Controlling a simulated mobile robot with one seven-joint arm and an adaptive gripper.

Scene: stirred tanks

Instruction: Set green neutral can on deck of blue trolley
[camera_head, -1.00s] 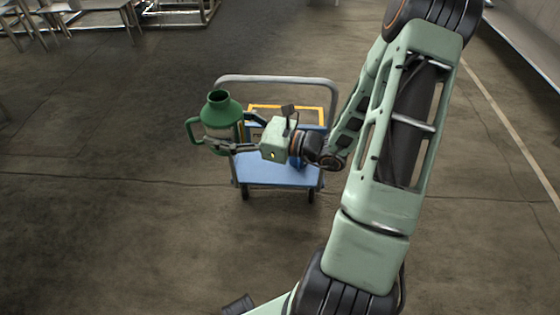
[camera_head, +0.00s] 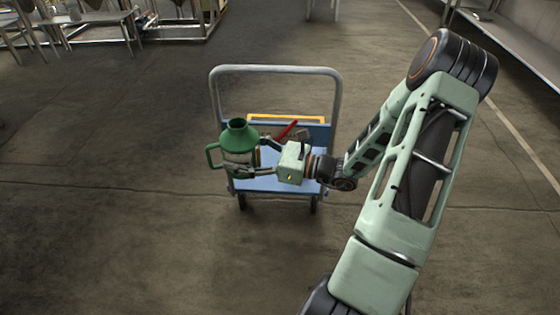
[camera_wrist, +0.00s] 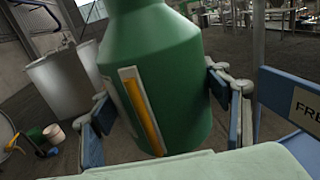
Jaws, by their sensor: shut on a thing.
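The green can (camera_head: 238,137) has a flared top and a side handle. My gripper (camera_head: 248,159) is shut on it and holds it upright. In the wrist view the can (camera_wrist: 160,70) fills the middle, with a yellow strip on its side and a finger pad on each side. The blue trolley (camera_head: 282,184) stands behind and below the can in the head view, with a grey push handle. The can overlaps the left part of its deck in the picture; I cannot tell the height between them. My gripper and wrist hide part of the deck.
A yellow-edged crate (camera_head: 287,118) and a red-handled object (camera_head: 288,130) are at the trolley's back part. Metal benches (camera_head: 95,22) stand at the far left, and a long shelf (camera_head: 515,45) at the right. The floor around the trolley is clear.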

